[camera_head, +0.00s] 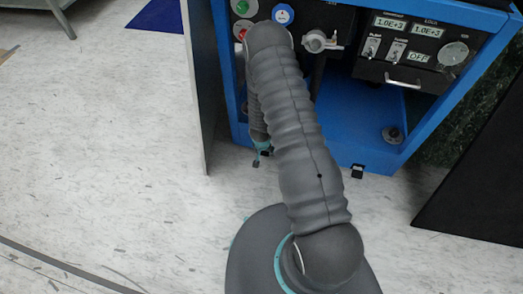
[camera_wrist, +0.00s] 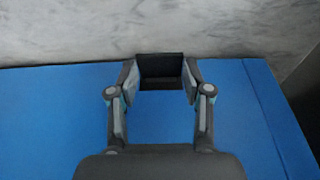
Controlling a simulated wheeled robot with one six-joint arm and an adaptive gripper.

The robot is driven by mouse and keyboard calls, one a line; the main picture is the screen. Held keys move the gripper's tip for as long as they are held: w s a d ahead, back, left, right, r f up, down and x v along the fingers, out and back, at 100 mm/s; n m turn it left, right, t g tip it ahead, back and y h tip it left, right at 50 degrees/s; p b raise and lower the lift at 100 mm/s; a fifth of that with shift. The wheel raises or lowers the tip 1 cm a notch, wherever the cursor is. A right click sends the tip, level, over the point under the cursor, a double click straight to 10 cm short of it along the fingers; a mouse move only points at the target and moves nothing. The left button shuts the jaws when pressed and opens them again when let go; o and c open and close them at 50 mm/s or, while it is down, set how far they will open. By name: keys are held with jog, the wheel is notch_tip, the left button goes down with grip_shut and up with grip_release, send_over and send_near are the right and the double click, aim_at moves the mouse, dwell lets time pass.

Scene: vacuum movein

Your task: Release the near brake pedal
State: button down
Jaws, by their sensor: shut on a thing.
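My gripper (camera_wrist: 160,82) reaches over the blue base of the cabinet in the wrist view. Its two fingers stand on either side of a black block, the brake pedal (camera_wrist: 160,66), and are shut on it. The pedal sits at the edge of the blue base, with the pale floor beyond. In the head view my gripper (camera_head: 259,152) is low at the cabinet's front edge, partly hidden by my arm. The gripped pedal is hard to make out there. Another black pedal (camera_head: 358,170) juts from the front edge further right.
The blue-framed cabinet (camera_head: 345,160) holds a black panel with switches and displays (camera_head: 410,50). A grey side panel (camera_head: 197,90) stands left of my gripper. A dark panel (camera_head: 480,180) is at the right. The pale floor at the left is mostly clear.

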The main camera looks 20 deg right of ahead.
jog(key=shift+c, duration=2.4)
grip_release()
jog(key=v, duration=1.2)
